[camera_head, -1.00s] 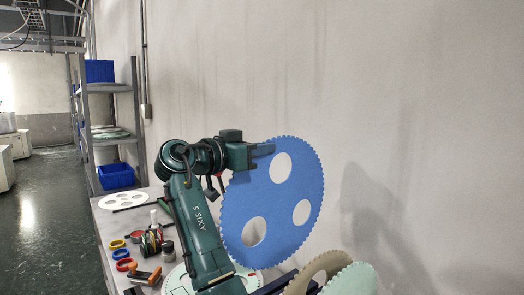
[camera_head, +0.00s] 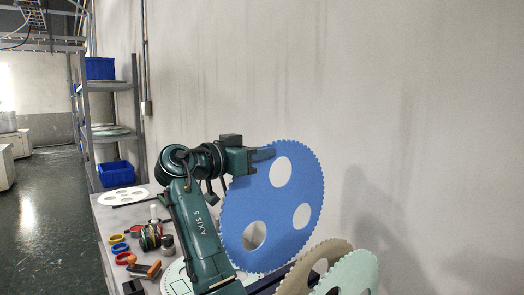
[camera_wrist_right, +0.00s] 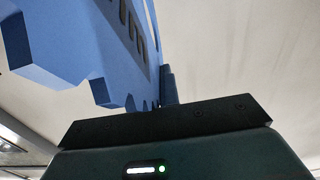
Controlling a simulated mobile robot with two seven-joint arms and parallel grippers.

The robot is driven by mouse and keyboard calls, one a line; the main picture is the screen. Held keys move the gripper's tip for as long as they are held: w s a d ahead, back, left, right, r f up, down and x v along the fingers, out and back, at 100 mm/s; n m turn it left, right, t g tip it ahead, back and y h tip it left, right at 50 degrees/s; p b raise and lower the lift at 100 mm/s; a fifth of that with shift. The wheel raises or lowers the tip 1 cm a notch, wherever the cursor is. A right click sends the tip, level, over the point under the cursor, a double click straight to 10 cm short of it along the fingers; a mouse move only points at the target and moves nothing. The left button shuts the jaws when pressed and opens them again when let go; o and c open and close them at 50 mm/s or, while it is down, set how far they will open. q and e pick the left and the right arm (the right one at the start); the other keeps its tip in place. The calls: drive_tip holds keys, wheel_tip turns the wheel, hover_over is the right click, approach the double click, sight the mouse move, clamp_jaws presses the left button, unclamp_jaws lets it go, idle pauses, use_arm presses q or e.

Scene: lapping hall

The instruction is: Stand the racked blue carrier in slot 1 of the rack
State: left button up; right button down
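The blue carrier (camera_head: 262,212), a toothed disc with round holes, is held upright by my right gripper (camera_head: 262,154) at its upper left rim. In the right wrist view the blue carrier (camera_wrist_right: 85,45) rises from the shut jaws (camera_wrist_right: 168,95). The rack (camera_head: 268,284) is partly visible at the bottom edge, beneath the blue disc. A tan carrier (camera_head: 300,277) and a pale green carrier (camera_head: 357,272) stand upright there, to the right of the blue one. The slots are hidden, and I cannot tell whether the blue disc's lower edge touches the rack. My left gripper is out of view.
The bench (camera_head: 107,222) holds a white disc (camera_head: 123,196), coloured rings (camera_head: 121,248), an orange-handled tool (camera_head: 146,270) and small bottles at left. Shelving with blue bins (camera_head: 116,174) stands behind. The wall is close behind the blue disc.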

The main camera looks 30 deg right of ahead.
use_arm(q)
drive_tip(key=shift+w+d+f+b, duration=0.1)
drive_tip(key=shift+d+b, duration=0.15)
drive_tip(key=shift+b, duration=0.25)
use_arm(e)
drive_tip(key=shift+f, duration=0.85)
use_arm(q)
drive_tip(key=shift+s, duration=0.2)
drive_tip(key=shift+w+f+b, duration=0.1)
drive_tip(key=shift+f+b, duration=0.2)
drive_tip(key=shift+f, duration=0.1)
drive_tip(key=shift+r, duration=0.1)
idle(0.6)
